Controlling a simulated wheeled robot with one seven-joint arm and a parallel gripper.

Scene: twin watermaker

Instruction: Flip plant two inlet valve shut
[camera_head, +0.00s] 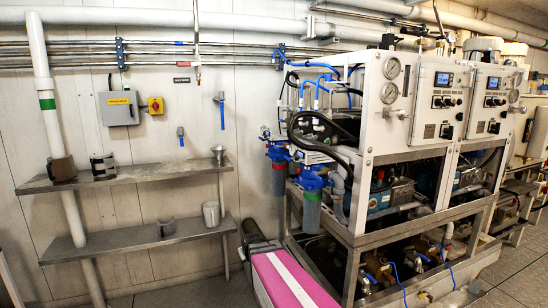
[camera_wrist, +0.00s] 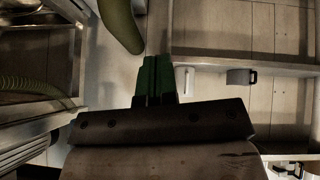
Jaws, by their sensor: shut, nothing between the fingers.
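The twin watermaker (camera_head: 385,135) stands at the right in the head view, with two white panels carrying gauges and displays. Blue-handled valves show on the wall, one at a drop pipe (camera_head: 222,97) and a lower one (camera_head: 181,131). Small blue handles (camera_head: 393,266) also show low in the machine's frame. I cannot tell which is the plant two inlet valve or how it is set. My gripper (camera_wrist: 157,62) shows in the wrist view, its green fingers shut together and empty. No valve is clear near its tips.
Two metal shelves (camera_head: 125,176) holding cups stand at the left. A pink surface with a white stripe (camera_head: 283,274) is low in front of the machine.

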